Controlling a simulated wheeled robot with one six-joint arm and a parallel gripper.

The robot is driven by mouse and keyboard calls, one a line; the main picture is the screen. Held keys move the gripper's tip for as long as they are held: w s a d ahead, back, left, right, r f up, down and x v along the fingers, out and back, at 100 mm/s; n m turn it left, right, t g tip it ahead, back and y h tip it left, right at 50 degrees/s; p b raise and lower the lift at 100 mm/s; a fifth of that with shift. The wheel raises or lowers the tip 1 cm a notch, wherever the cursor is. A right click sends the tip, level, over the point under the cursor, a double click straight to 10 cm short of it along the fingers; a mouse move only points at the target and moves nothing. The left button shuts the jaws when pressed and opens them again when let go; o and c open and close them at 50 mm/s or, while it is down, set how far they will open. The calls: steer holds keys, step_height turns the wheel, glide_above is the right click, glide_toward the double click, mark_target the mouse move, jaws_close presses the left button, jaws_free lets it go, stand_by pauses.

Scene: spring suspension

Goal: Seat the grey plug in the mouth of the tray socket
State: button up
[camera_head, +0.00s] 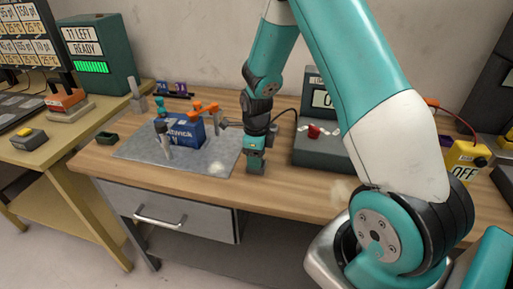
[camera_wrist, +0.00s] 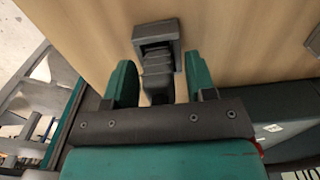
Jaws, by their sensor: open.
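My gripper (camera_wrist: 161,84) is open in the wrist view, one green finger on each side of a grey ribbed piece (camera_wrist: 157,70) that looks like the grey plug. The piece runs up to a darker grey square frame (camera_wrist: 168,27); I cannot tell whether the frame is part of it or a separate part. Contact between fingers and piece is not clear. In the head view my gripper (camera_head: 256,166) points down over the bench, just right of the grey mat. A small dark green tray (camera_head: 106,138), possibly the tray socket, sits left of the mat.
A blue box (camera_head: 187,133) and orange-topped fittings (camera_head: 206,108) stand on the grey mat (camera_head: 207,167). A grey console with a red button (camera_head: 314,131) stands close right of my gripper. The wooden bench (camera_head: 290,188) is bare along its front edge.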

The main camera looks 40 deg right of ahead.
step_height(320, 180, up, 12)
steer(key=shift+f+b, duration=0.2)
steer(key=shift+b, duration=0.55)
steer(key=s+a+r+n+y, duration=0.1)
steer(key=s+a+r+n, duration=0.35)
steer(key=a+n, duration=0.45)
steer(key=s+a+r+n+y, duration=0.1)
steer(key=s+a+r+n, duration=0.2)
steer(key=s+a+n, duration=0.5)
steer(key=s+a+r+n+y, duration=0.1)
steer(key=s+a+n, duration=0.1)
steer(key=s+n, duration=0.3)
steer(key=s+a+r+n+y, duration=0.1)
steer(key=s+a+n, duration=0.2)
steer(key=n, duration=1)
steer(key=shift+s+a+r+n, duration=0.3)
steer(key=shift+s+r, duration=0.1)
steer(key=shift+s, duration=0.5)
